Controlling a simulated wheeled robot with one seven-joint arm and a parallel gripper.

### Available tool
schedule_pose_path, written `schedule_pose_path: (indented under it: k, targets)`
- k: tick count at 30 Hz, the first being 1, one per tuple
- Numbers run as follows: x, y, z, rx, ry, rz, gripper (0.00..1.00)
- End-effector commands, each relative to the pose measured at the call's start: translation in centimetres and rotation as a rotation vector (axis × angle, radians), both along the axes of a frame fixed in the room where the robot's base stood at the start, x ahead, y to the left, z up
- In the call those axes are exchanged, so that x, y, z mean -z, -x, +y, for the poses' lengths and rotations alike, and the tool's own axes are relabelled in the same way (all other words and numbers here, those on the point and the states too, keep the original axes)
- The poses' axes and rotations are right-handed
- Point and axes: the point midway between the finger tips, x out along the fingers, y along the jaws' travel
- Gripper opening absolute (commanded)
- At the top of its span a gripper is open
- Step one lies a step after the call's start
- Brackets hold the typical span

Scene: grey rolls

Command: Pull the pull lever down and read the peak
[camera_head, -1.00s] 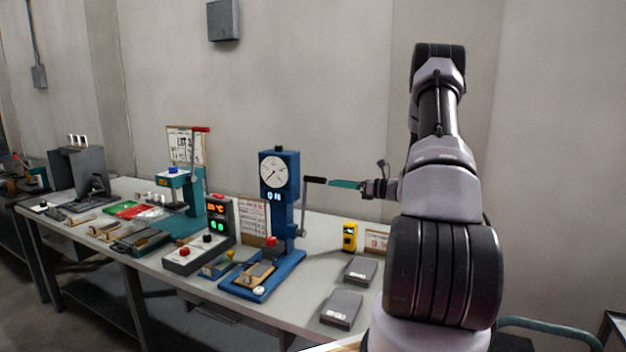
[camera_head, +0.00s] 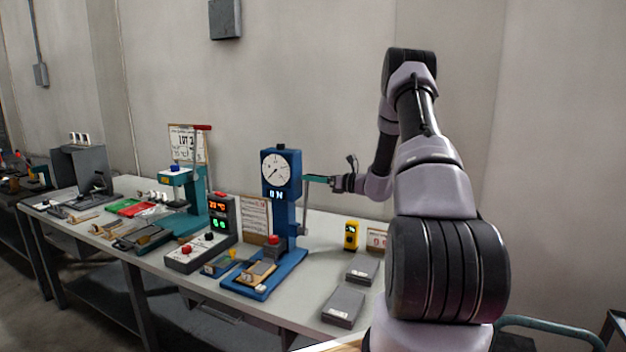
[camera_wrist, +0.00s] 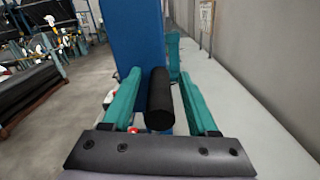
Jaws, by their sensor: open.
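The blue pull tester (camera_head: 281,205) stands on the bench, with a round white dial (camera_head: 274,170) and a small display reading "0 N" below it. The pull lever's black grip (camera_wrist: 160,100) lies between the two teal fingers of my gripper (camera_wrist: 158,95) in the wrist view. The fingers are open, with a gap visible on each side of the grip. In the head view my gripper (camera_head: 318,179) is at the right side of the tester, level with the dial, and hides most of the grip. The lever's metal arm (camera_head: 305,218) hangs below it.
A yellow handheld meter (camera_head: 351,235) and two grey boxes (camera_head: 343,306) sit on the bench right of the tester. A control box with lit digits (camera_head: 222,215) and a teal press (camera_head: 183,195) stand to the left. The wall is behind.

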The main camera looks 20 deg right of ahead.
Motion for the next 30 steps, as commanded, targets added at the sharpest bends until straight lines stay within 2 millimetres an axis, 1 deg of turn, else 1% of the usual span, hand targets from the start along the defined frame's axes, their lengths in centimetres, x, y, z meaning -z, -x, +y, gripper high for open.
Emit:
schedule_pose_path:
  k: [3, 4, 5, 6, 8, 9, 30]
  targets:
    - [0.01, 0.02, -0.01, 0.000, 0.000, 0.000, 0.59]
    - [0.01, 0.02, -0.01, 0.000, 0.000, 0.000, 0.56]
    - [0.01, 0.02, -0.01, 0.000, 0.000, 0.000, 0.44]
    - [0.01, 0.02, -0.02, 0.000, 0.000, 0.000, 0.29]
    - [0.01, 0.02, -0.02, 0.000, 0.000, 0.000, 0.06]
    - [0.01, 0.03, -0.03, 0.000, 0.000, 0.000, 0.00]
    - [0.03, 0.05, -0.06, 0.000, 0.000, 0.000, 0.00]
